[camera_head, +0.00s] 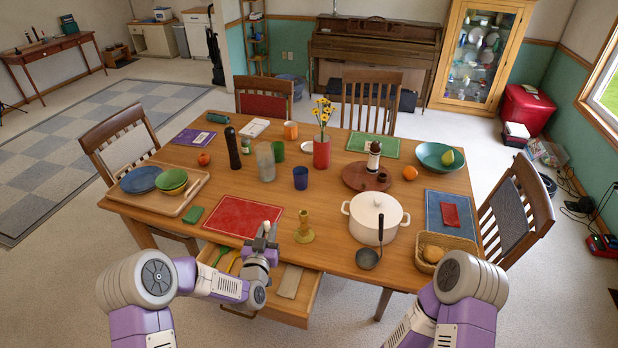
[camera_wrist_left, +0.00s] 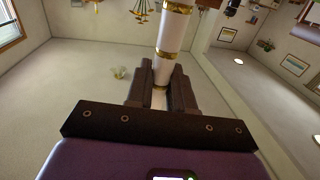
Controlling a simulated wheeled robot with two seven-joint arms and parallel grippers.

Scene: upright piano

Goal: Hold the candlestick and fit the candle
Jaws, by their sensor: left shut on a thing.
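My left gripper (camera_head: 268,238) is over the table's front edge, just left of the candlestick. In the left wrist view, its dark fingers (camera_wrist_left: 160,82) are shut on the candle (camera_wrist_left: 174,28), which is white with gold bands and sticks out beyond the fingertips. The candle is too small to make out clearly in the head view. The brass-coloured candlestick (camera_head: 304,230) stands upright on the table near the front edge, with no candle in it and no gripper on it. My right arm comes in at the lower right of the head view; its gripper is out of view.
An open drawer (camera_head: 300,308) with utensils juts out below my left gripper. A red placemat (camera_head: 243,217) lies left of the candlestick. A white pot (camera_head: 376,217) and a ladle (camera_head: 368,257) are to its right. A basket (camera_head: 447,247) sits at the right front.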

